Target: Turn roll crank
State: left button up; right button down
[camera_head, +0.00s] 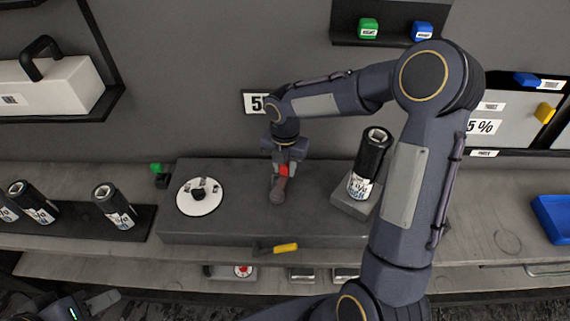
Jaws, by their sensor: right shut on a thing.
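My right arm reaches in from the right and bends down over the dark bench block (235,228). My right gripper (284,174) points down and is shut on the crank (278,190), a small brownish-grey lever with red showing between the fingers. The gripper hides part of it. A dark film roll (371,158) with a white label stands tilted in the picture on a grey block to the right of the crank. My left gripper (100,303) is low at the left edge, away from the crank; its finger opening is not clear.
A white round disc (200,196) with dark fittings lies left of the crank. Dark rolls (114,206) stand farther left on a strip. A yellow-handled tool (285,248) is at the block's front edge. A blue tray (553,217) is at right. A white case (48,88) sits upper left.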

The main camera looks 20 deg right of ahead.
jog(key=c, duration=1.1)
grip_release()
jog(key=shift+r, duration=0.1)
notch_tip(320, 180, up, 8)
jog(key=shift+f+b, duration=0.15)
jog(key=shift+b, duration=0.25)
